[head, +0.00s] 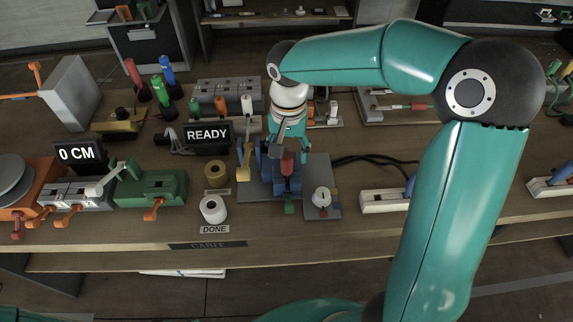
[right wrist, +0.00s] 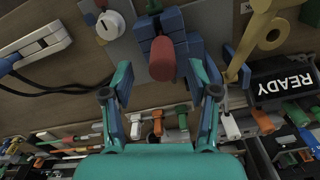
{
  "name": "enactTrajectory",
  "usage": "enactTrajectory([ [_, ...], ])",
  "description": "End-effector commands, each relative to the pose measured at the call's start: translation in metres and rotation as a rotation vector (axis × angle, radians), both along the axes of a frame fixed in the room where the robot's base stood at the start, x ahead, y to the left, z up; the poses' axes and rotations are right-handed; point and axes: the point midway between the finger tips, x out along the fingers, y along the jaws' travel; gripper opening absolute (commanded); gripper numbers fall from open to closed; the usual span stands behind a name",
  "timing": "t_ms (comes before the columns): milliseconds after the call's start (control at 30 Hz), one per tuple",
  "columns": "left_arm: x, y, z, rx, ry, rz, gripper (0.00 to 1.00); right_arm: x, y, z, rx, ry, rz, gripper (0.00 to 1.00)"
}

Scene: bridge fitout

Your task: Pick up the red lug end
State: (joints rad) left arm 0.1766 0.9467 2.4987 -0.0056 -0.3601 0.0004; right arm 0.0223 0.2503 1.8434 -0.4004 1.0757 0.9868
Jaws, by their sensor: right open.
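The red lug end (head: 287,163) stands up from a blue block (head: 285,185) in the middle of the bench. In the right wrist view the red lug end (right wrist: 162,60) shows as a rounded red piece in front of the blue block (right wrist: 170,25). My right gripper (head: 281,155) is above it, pointing down. In the right wrist view its two teal fingers (right wrist: 160,78) are spread apart, one on each side of the red piece, with gaps visible. It holds nothing. My left gripper is not in view.
A grey plate with a white knob (head: 321,197) lies just right of the blue block. A yellow upright part (head: 243,165) stands close on its left, near tape rolls (head: 213,209) and the READY sign (head: 207,137). A green-based device (head: 150,188) is further left.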

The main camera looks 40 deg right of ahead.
Motion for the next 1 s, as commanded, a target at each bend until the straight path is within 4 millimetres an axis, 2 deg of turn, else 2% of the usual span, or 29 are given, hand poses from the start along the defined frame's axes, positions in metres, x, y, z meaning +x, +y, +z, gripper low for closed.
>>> enactTrajectory([
  [267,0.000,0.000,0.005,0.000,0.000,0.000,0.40,0.000,0.002,-0.018,0.000,0.004,0.001,0.59],
  [533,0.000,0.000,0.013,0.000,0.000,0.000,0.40,0.001,0.004,-0.055,0.001,0.003,0.001,0.59],
  [833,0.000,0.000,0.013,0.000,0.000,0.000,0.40,0.002,0.004,-0.060,0.001,-0.001,0.002,0.59],
  [1000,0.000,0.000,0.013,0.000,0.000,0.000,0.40,0.002,0.004,-0.059,0.001,-0.001,0.002,0.31],
])
